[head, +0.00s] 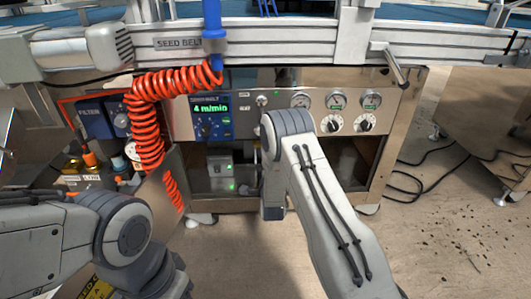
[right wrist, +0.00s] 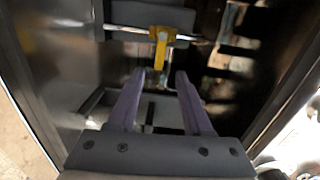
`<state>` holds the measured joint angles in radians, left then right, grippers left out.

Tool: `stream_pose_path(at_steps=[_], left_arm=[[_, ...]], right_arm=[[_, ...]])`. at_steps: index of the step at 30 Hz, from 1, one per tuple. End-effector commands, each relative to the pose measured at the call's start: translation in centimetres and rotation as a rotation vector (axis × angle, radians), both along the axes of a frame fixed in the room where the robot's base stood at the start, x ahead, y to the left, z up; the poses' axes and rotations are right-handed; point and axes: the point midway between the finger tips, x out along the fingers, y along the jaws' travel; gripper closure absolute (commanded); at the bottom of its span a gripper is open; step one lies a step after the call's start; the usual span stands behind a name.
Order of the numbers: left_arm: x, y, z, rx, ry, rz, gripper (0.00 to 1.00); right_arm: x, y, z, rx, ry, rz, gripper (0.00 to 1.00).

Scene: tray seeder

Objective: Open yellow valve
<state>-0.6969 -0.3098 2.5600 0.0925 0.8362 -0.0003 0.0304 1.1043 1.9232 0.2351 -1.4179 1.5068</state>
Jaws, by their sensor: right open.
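The yellow valve (right wrist: 161,48) shows in the right wrist view as a small handle on a horizontal pipe, its lever hanging down towards me. My right gripper (right wrist: 160,74) is open and empty. Its two fingers point at the valve, with the lever lined up between the tips and just beyond them. The fingers do not appear to touch it. In the head view my right arm reaches into the cabinet under the seed belt and hides the valve and the right gripper. My left arm shows at the lower left, but its gripper is out of view.
The cabinet's control panel (head: 285,110) with gauges and knobs sits above the opening. An orange coiled hose (head: 147,125) hangs left of my right arm. Metal cabinet walls stand on both sides of the right gripper. Black cables (head: 420,185) lie on the floor at right.

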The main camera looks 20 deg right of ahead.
Motion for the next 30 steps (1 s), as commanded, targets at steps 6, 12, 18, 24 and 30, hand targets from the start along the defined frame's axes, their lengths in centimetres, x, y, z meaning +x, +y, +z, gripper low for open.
stream_pose_path(at_steps=[6, 12, 18, 24, 30], left_arm=[[0.0, 0.0, -1.3, 0.0, 0.0, 0.0, 0.5], [0.0, 0.0, -3.6, 0.0, 0.0, 0.0, 0.5], [0.0, 0.0, -5.6, 0.0, 0.0, 0.0, 0.5], [0.0, 0.0, -6.4, 0.0, 0.0, 0.0, 0.5], [0.0, 0.0, -6.4, 0.0, 0.0, 0.0, 0.5]], right_arm=[[1.0, -1.3, -0.8, 0.028, -0.058, -0.021, 0.5], [4.5, -2.2, -0.9, 0.026, -0.058, -0.02, 0.5], [7.9, -3.1, -0.9, 0.025, -0.056, -0.019, 0.5], [9.6, -3.6, -0.6, 0.025, -0.052, -0.018, 0.5], [9.9, -3.7, -0.4, 0.025, -0.051, -0.018, 0.5]])
